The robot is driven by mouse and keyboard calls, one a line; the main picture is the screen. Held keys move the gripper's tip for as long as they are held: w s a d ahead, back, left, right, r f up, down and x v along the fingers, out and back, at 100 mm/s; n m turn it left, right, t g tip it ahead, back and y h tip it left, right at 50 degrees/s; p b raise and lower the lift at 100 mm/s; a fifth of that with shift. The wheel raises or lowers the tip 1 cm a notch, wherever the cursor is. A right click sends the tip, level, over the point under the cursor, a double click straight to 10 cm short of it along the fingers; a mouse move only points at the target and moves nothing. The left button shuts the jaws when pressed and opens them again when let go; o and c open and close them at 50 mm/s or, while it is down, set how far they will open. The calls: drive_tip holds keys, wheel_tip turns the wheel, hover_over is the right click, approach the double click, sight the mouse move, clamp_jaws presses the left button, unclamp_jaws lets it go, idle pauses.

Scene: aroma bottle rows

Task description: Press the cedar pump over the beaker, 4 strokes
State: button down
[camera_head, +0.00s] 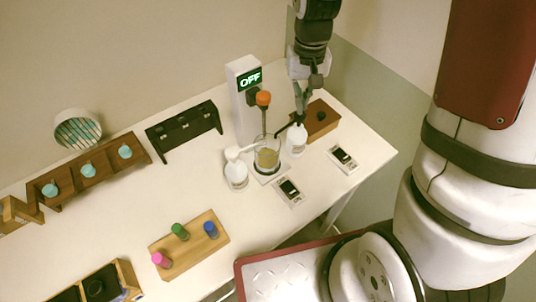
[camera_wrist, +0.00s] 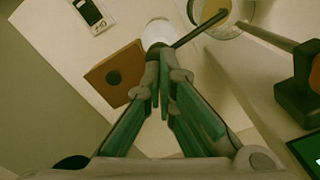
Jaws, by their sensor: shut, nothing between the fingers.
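A glass beaker (camera_head: 267,158) with amber liquid stands by the white tower; its rim shows at the top of the wrist view (camera_wrist: 222,18). A white bottle with a black pump (camera_head: 297,140) stands right of it, its dark spout pointing left toward the beaker. A white-pump bottle (camera_head: 236,174) stands left of the beaker, its spout also toward it. I cannot read which is cedar. My gripper (camera_head: 299,117) is shut and empty, pointing down at the black pump's head. In the wrist view its fingertips (camera_wrist: 160,88) hide part of the pump; the bottle (camera_wrist: 157,32) shows beyond. Contact is unclear.
A white tower with an OFF display (camera_head: 249,79) and an orange-knobbed stirrer (camera_head: 263,98) stand behind the beaker. A wooden block (camera_head: 322,122) is close right of the black-pump bottle. Two small display devices (camera_head: 289,191) (camera_head: 343,158) lie in front. Racks stand left.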

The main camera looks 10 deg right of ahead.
idle(0.4)
wheel_tip(320, 180, up, 6)
drive_tip(key=p, duration=0.2)
idle(0.4)
idle(0.4)
drive_tip(key=s+r+t+b, duration=0.25)
drive_tip(key=s+r, duration=0.35)
drive_tip(key=r, duration=0.4)
drive_tip(key=s+r+n+t+b, duration=0.1)
drive_tip(key=s+r+t, duration=0.2)
drive_tip(key=s, duration=0.6)
drive_tip(key=shift+s+b, duration=0.4)
drive_tip(key=shift+a, duration=0.1)
idle(1.3)
